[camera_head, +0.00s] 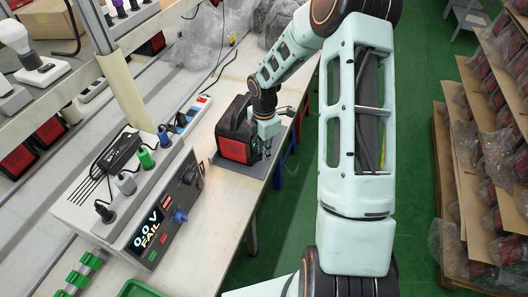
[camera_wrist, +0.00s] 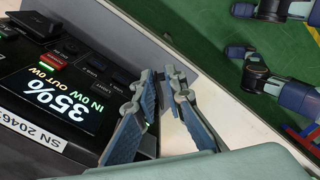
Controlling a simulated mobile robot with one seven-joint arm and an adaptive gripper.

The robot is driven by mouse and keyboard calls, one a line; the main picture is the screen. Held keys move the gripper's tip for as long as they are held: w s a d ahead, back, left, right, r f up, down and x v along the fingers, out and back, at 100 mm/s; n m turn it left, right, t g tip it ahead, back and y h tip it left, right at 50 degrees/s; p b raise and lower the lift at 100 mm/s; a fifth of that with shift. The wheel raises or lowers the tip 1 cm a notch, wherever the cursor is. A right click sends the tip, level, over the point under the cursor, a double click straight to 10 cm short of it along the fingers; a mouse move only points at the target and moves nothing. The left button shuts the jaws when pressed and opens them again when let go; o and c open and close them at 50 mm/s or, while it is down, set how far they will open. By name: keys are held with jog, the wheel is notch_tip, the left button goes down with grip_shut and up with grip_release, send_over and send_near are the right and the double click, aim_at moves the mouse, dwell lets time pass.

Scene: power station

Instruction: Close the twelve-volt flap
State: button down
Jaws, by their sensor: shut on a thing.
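The power station (camera_head: 234,147), a black box with a handle and a red side, stands on a grey mat on the bench. In the wrist view its front panel shows a lit display (camera_wrist: 45,92) reading 35%, IN 0W, OUT 0W. My gripper (camera_head: 267,153) is at its right side in the head view. In the wrist view my gripper's (camera_wrist: 160,72) two fingertips are close together at the panel's right edge, with a small thing between them. That thing is mostly hidden by the fingers; it lies where the twelve-volt flap would be, but its outline is unclear.
A tester (camera_head: 140,215) with a display reading 0.0 V FAIL stands left on the bench, with plugs on top. A power strip (camera_head: 190,115) lies behind. Shelves of wrapped goods (camera_head: 495,150) are at the far right. Green floor (camera_head: 285,215) is clear beside the bench.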

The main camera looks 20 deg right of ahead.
jog(key=c, duration=2)
grip_release()
jog(key=shift+c, duration=0.2)
jog(key=shift+s, duration=0.1)
